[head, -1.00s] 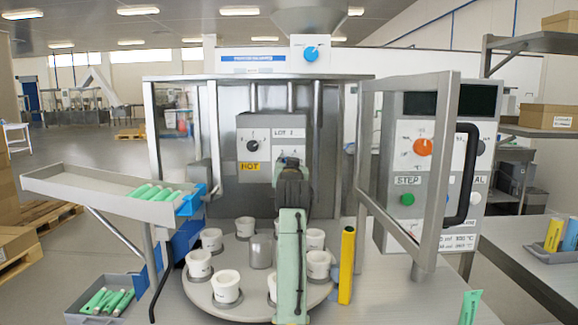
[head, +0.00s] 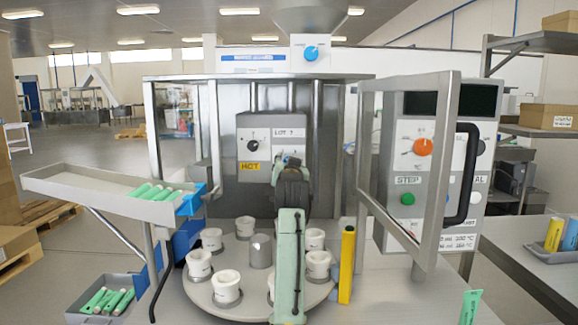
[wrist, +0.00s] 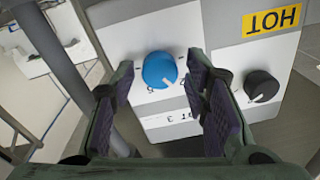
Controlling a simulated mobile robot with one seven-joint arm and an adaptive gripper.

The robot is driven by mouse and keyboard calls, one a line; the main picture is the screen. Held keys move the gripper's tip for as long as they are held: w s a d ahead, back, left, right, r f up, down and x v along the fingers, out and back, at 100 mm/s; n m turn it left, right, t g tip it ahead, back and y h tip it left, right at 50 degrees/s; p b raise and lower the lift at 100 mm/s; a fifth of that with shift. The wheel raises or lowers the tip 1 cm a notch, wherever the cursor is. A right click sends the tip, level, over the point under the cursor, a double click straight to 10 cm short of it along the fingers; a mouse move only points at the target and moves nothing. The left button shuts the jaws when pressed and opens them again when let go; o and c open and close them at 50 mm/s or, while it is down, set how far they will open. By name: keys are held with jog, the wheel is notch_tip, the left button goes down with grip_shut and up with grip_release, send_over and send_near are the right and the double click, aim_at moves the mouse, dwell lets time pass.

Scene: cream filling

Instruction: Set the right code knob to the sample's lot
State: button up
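The right code knob (wrist: 160,70) is blue with a white pointer and sits on a pale panel in the wrist view. Its pointer is toward the lower right of that picture, and the dial marks are partly hidden. My gripper (wrist: 158,78) is open, one finger on each side of the blue knob, with a visible gap to it. In the head view my gripper (head: 289,163) is in front of the control box (head: 250,121) and hides the blue knob. A lot label (head: 289,133) is above it; its character is too small to read surely. The sample is not clearly identifiable.
A black knob (wrist: 262,86) and yellow HOT label (wrist: 270,20) are beside the blue knob. A turntable (head: 205,300) with white cups is below. An open guard door (head: 440,180) stands right, a tube tray (head: 90,183) left, and a yellow post (head: 347,265) near my arm.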

jog(key=shift+o, duration=0.4)
jog(key=s, duration=1.2)
jog(key=shift+d+f, duration=0.15)
jog(key=shift+f, duration=0.15)
